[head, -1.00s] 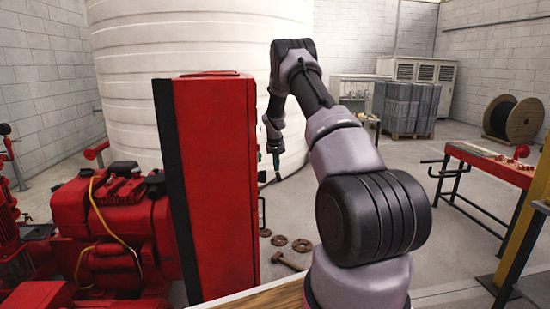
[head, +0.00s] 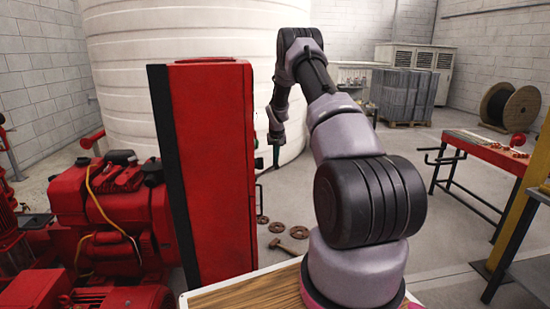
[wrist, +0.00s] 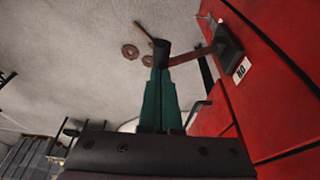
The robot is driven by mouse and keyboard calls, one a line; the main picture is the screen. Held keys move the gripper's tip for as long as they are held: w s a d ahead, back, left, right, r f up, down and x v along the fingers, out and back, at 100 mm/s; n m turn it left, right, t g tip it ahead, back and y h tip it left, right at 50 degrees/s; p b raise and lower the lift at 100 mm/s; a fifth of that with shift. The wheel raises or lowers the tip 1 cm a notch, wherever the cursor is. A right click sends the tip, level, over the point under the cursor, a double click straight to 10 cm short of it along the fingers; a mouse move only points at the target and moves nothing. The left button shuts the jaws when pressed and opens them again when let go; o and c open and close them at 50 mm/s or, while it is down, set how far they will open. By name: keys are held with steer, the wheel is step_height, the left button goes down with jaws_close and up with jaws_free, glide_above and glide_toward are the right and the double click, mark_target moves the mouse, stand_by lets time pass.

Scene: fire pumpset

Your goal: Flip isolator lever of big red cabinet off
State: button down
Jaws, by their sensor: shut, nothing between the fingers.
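The big red cabinet (head: 212,175) stands left of my arm in the head view, and its front fills the right of the wrist view (wrist: 280,95). The isolator lever (wrist: 190,57) shows in the wrist view: a reddish bar sticks out from a black mount (wrist: 229,45) and ends in a dark knob. A white label (wrist: 242,70) sits beside the mount. My gripper (wrist: 159,72) has green fingers, closed together and empty. The tips are right at the knob; I cannot tell whether they touch. In the head view my gripper (head: 276,158) hangs beside the cabinet's right side; the lever is hidden there.
A dark handle (wrist: 198,110) sticks out from the cabinet front. Rusty rings (head: 277,228) and a hammer (head: 288,246) lie on the floor. A red engine (head: 110,215) stands left, a white tank (head: 185,40) behind, a red workbench (head: 490,150) right.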

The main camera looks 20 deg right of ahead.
steer(key=shift+d+f, duration=0.1)
steer(key=shift+f, duration=0.05)
steer(key=s+d+f+m+t+y, duration=0.1)
steer(key=d+f+t+y, duration=0.2)
steer(key=f+y, duration=0.7)
steer(key=shift+d+f+m, duration=0.2)
steer(key=shift+f+m, duration=0.2)
steer(key=shift+f, duration=2.75)
